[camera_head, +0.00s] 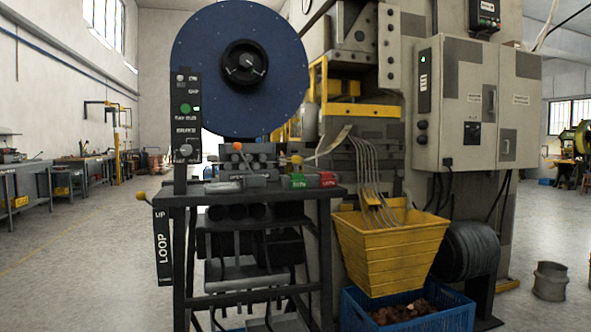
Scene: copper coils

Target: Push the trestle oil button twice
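A dark metal trestle (250,199) stands in front of me, left of the middle. A row of control blocks sits on its top, among them a green-labelled block (299,181) and a red-labelled block (327,179). Knobs in orange (238,146) and yellow (296,160) stand up behind them. A black upright panel (187,132) at the trestle's left carries a round green button (186,108) and a knob. The small lettering is too blurred for me to tell which control is the oil button. My gripper is not in view.
A large blue reel (214,45) rises above the trestle. A big grey press with a cabinet (466,80) stands behind. A yellow bin (388,255) and blue crate (408,322) are at the right. A yellow-knobbed lever (141,196) sticks out left. Floor at left is clear.

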